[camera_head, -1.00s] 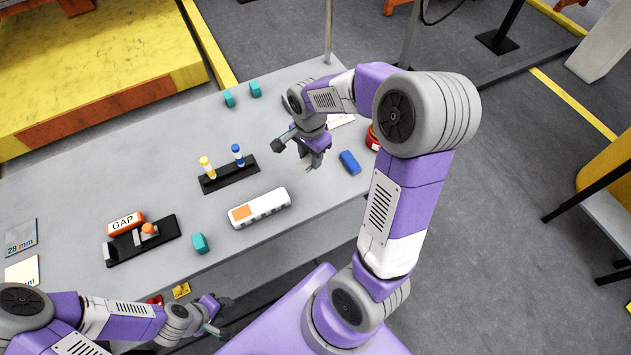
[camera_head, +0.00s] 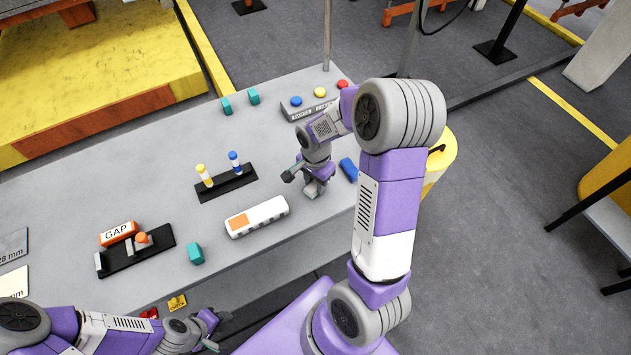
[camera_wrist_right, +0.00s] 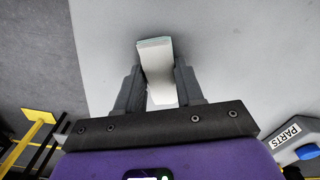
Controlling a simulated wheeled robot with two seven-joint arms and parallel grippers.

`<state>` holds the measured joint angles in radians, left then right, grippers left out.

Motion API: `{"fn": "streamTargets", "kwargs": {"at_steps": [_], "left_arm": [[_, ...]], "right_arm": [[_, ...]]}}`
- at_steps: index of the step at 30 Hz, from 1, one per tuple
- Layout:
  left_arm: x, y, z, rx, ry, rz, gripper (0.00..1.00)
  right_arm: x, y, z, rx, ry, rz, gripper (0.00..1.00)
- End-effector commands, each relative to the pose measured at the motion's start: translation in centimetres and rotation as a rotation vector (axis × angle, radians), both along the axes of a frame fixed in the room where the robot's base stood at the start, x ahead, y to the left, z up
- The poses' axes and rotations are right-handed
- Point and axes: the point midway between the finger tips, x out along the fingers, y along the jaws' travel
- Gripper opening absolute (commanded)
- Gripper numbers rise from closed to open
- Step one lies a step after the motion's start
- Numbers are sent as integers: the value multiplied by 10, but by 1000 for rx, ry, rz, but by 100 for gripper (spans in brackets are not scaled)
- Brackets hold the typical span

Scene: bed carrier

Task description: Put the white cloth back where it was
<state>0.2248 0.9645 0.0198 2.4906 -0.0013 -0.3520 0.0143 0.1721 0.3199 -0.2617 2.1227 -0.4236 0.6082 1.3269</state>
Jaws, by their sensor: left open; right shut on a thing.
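My right gripper (camera_head: 315,190) is low over the grey table (camera_head: 90,185), near its front edge. In the right wrist view, its two fingers (camera_wrist_right: 159,95) are closed on a folded white cloth (camera_wrist_right: 155,62), which sticks out past the fingertips over the grey surface. In the head view the cloth is mostly hidden by the gripper; I cannot tell whether it touches the table. My left gripper (camera_head: 214,328) is open and empty, low in front of the table's edge.
A blue block (camera_head: 348,170) lies just right of my right gripper. A white case with an orange patch (camera_head: 257,216) lies to its left. A black rack (camera_head: 227,183) holds yellow and blue bottles. A button panel (camera_head: 312,107) is behind; a yellow bin (camera_head: 440,160) stands right.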

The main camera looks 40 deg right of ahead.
Motion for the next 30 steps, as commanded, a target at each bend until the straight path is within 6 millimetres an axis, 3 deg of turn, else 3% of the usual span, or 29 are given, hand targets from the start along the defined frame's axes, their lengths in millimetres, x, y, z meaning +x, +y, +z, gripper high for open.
{"fn": "streamTargets", "kwargs": {"at_steps": [7, 8, 12, 23, 30], "left_arm": [[0, 0, -4, 0, 0, 0, 43], [0, 0, -3, 0, 0, 0, 43], [0, 0, -2, 0, 0, 0, 43], [0, 0, 1, 0, 0, 0, 43], [0, 0, 12, 0, 0, 0, 43]], "right_arm": [[0, 0, -4, -1, -1, 0, 4], [0, 0, -3, -1, -1, 0, 40], [0, 0, -2, -1, -1, 0, 62], [0, 0, 1, -1, -1, 0, 62], [2, -1, 43, -3, -9, 1, 62]]}}
